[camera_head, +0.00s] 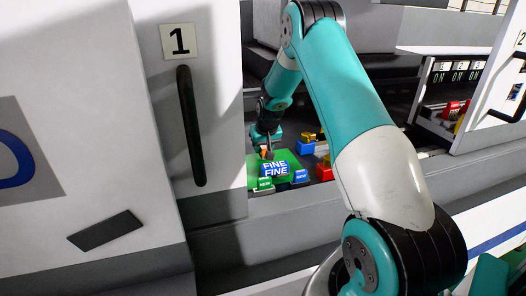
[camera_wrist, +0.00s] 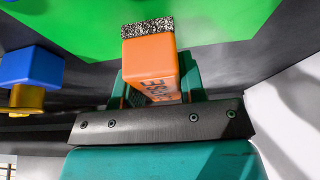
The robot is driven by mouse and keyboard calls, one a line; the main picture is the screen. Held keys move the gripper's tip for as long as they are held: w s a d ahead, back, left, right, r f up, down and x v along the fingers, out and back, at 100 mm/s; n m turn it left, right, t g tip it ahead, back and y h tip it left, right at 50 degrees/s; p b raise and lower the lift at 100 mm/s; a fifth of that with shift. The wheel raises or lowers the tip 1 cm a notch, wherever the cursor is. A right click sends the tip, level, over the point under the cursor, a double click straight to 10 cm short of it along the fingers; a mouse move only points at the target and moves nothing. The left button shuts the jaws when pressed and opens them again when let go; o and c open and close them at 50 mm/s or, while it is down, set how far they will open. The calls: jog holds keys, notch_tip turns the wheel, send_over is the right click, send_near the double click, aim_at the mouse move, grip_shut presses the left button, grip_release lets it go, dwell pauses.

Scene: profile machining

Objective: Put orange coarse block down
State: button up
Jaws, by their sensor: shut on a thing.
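My gripper (camera_wrist: 160,85) is shut on the orange coarse block (camera_wrist: 150,55), which has dark lettering on its side and a speckled grey end face pointing away from the jaws. In the head view my gripper (camera_head: 266,145) is inside the machine bay, and only a small bit of the orange block (camera_head: 264,154) shows between its fingers. The block is over or beside the green plate (camera_head: 288,158), at its left part. I cannot tell whether the block touches the plate. The green plate also fills the top of the wrist view (camera_wrist: 220,18).
Blue blocks marked FINE (camera_head: 274,169) stand at the plate's front. A blue-and-yellow block (camera_head: 305,147) and a red block (camera_head: 324,172) lie to the right. The white door marked 1 (camera_head: 190,100) bounds the bay at left. A switch panel (camera_head: 458,72) stands at right.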

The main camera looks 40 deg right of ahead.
jog(key=shift+f, duration=1.3)
jog(key=shift+f, duration=0.1)
jog(key=o, duration=1)
jog(key=shift+r, duration=0.25)
jog(key=b+v, duration=0.1)
jog(key=v, duration=1)
jog(key=shift+s+r+b, duration=0.1)
jog(key=shift+r+b, duration=0.25)
jog(key=shift+b, duration=0.05)
jog(key=shift+s, duration=0.1)
